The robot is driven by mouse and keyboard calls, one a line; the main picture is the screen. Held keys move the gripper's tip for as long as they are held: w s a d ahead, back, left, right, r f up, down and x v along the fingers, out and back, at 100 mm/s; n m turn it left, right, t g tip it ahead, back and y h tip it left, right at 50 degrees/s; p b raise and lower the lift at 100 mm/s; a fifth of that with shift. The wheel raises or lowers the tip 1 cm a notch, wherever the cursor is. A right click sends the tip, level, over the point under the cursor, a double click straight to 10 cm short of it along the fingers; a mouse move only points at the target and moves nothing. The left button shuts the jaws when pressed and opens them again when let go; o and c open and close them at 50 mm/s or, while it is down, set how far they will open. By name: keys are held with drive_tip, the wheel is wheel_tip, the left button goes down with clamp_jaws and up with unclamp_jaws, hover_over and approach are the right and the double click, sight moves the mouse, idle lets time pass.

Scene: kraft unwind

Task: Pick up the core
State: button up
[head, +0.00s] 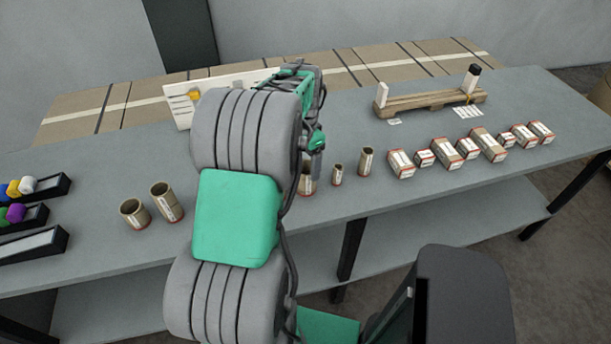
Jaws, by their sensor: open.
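Several brown cardboard cores with white labels and reddish bottom rims stand upright on the grey table. Two wider cores, one on the left (135,214) and one beside it (166,202), stand left of my arm. A core (309,181) just right of my arm is partly hidden by it. A small thin core (337,175) and a taller thin core (366,162) stand further right. My gripper (313,158) is open and seen small at the arm's far end, close to or above the partly hidden core. Its fingers are hard to make out, and contact cannot be told.
Several small labelled boxes (467,148) line the table's right part. A wooden stand (432,102) with a black-topped item is behind them. Dark trays (40,247), some holding coloured rolls, are at left. A white board (181,113) stands behind my arm.

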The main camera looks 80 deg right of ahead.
sight(306, 179)
drive_tip(key=f+p, duration=0.1)
drive_tip(key=f, duration=0.2)
drive_tip(key=f+p, duration=0.1)
drive_tip(key=f, duration=0.3)
drive_tip(key=shift+s+d+f+p, duration=0.1)
drive_tip(key=shift+s+f+p, duration=0.1)
drive_tip(key=shift+f+p, duration=0.1)
drive_tip(key=shift+r, duration=0.1)
drive_tip(key=c, duration=1.4)
drive_tip(key=shift+r, duration=0.1)
drive_tip(key=shift+c, duration=0.2)
